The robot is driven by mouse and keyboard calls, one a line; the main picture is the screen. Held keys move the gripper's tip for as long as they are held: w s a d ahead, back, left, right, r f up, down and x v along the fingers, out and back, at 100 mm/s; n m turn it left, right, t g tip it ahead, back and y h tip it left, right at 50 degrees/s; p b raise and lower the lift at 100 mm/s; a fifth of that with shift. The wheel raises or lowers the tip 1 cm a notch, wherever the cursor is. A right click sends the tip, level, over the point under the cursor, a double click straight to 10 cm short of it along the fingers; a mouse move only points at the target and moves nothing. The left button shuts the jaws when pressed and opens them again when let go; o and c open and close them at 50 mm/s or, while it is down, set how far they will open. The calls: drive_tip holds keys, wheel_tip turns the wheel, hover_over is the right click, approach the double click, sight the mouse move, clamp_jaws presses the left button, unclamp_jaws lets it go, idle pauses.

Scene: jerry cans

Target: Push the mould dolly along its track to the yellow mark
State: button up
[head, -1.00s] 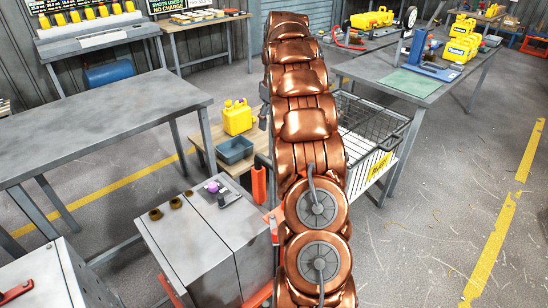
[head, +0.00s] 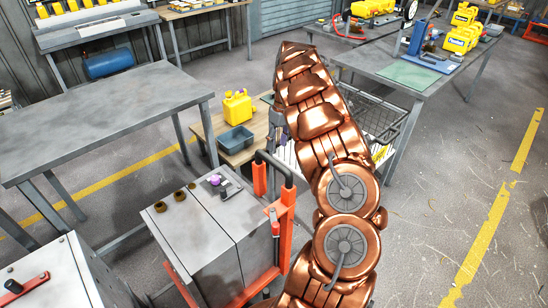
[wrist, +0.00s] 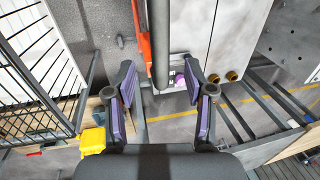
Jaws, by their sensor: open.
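The mould dolly has an orange frame (head: 285,225) carrying a grey two-part mould block (head: 212,235), with brown knobs and a purple knob on top. Its upright handle has a dark bar (head: 274,162) on the side towards my arm. In the wrist view, my gripper (wrist: 160,85) is open, with its purple-padded fingers apart. The dark handle bar (wrist: 158,45) lies ahead of the gap between the fingertips; I cannot tell whether they touch it. In the head view, my arm mostly hides the gripper. I cannot make out the track or tell which yellow marking is the mark.
A wire basket (head: 365,115) stands beside my arm. A low wooden table (head: 240,155) behind the dolly holds a yellow jerry can (head: 237,107) and a blue-grey bin (head: 235,139). A grey table (head: 100,110) stands left. Open floor with a yellow line (head: 478,250) lies right.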

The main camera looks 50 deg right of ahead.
drive_tip(key=shift+a+f+p, duration=0.25)
drive_tip(key=shift+f+p, duration=0.15)
drive_tip(key=shift+f, duration=0.75)
drive_tip(key=shift+a+f+p, duration=0.2)
drive_tip(key=shift+f+p, duration=0.25)
drive_tip(key=shift+f, duration=0.7)
drive_tip(key=shift+a+f+p, duration=0.25)
drive_tip(key=shift+f+p, duration=0.15)
drive_tip(key=shift+f, duration=0.75)
clamp_jaws()
